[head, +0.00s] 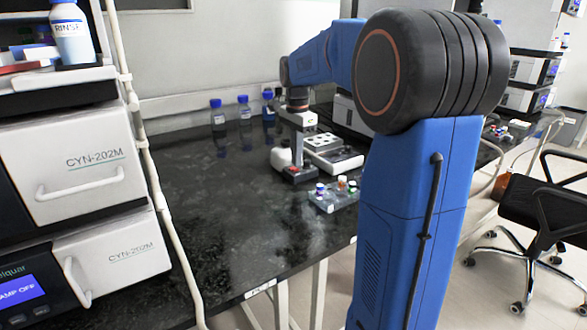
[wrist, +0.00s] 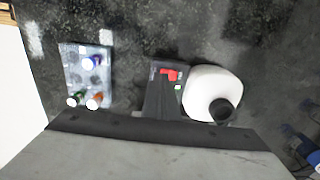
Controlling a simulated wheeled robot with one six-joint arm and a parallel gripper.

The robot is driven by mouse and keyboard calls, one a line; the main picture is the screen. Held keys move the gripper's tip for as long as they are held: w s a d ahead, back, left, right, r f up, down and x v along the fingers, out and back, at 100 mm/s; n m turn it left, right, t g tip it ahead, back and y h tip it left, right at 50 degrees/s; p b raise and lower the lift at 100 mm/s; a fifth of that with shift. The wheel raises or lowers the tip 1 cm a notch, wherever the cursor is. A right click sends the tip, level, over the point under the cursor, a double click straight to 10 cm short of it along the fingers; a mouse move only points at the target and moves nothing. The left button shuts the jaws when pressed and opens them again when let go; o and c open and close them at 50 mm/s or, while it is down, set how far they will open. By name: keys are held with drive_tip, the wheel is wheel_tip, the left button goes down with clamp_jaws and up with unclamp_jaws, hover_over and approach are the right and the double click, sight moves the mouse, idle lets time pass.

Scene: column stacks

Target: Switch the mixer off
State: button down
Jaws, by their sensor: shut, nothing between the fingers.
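The mixer (wrist: 212,90) has a white rounded body with a black round top, seen right of centre in the wrist view. In the head view the mixer (head: 282,157) is partly hidden behind my gripper (head: 297,160). Beside its body is a dark panel with a red switch (wrist: 169,74), which also shows in the head view (head: 293,170). My gripper (wrist: 164,88) is shut and empty, with its fingertips pointing down right at the panel beside the red switch. I cannot tell whether they touch it, or which way the switch is set.
A clear rack with several capped vials (head: 334,198) stands near the counter's front edge. A white block with dark wells (head: 333,155) is behind it. Several blue-capped bottles (head: 244,122) stand at the back. The dark counter (head: 225,210) is clear to the left.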

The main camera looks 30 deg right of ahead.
sight(297, 170)
drive_tip(key=shift+f, duration=0.8)
idle(0.7)
drive_tip(key=shift+r, duration=2.5)
